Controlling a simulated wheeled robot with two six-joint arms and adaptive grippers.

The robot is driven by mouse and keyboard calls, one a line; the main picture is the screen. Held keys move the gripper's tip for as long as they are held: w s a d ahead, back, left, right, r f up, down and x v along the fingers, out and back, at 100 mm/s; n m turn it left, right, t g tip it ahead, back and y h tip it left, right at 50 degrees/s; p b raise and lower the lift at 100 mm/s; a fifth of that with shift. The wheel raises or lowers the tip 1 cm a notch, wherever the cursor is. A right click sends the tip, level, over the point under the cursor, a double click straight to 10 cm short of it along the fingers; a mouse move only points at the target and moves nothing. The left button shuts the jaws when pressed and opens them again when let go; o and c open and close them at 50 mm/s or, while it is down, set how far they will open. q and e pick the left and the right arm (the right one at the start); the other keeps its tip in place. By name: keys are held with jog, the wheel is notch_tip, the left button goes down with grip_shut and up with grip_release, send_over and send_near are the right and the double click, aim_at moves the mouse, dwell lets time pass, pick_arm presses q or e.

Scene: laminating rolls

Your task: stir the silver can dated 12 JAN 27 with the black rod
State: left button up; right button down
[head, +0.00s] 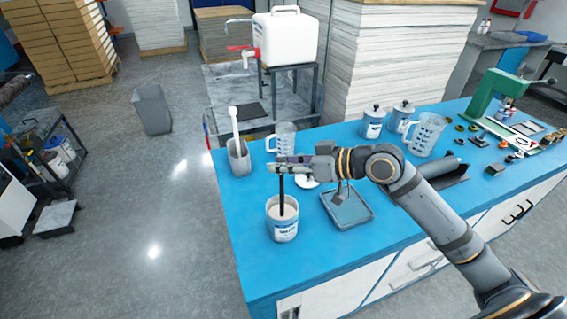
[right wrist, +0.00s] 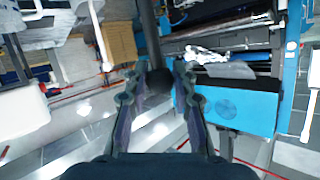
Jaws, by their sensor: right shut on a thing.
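An open silver-white can (head: 284,230) with a blue-and-white label stands near the left front of the blue table. Pale liquid shows inside; its date is too small to read. My right gripper (head: 279,164) is above the can, shut on the black rod (head: 281,195). The rod hangs nearly upright, its lower end inside the can's mouth; that tip is hidden. In the right wrist view the rod (right wrist: 150,40) runs between the two fingers of my right gripper (right wrist: 160,75). Two lidded silver cans (head: 373,125) (head: 401,118) stand at the back. My left gripper is not in view.
A grey tray (head: 365,212) lies right of the can. A grey holder (head: 238,160) with a white-handled tool and a clear jug (head: 284,138) stand behind. Another jug (head: 425,135), a dark trough (head: 445,180) and a green press (head: 490,95) are to the right on the table (head: 262,265).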

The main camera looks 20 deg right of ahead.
notch_tip(320, 180, up, 12)
jog(key=p, duration=0.9)
jog(key=shift+f+p, duration=0.25)
jog(key=shift+p, duration=0.05)
notch_tip(320, 180, up, 4)
jog(key=p, duration=0.3)
dwell(0.9)
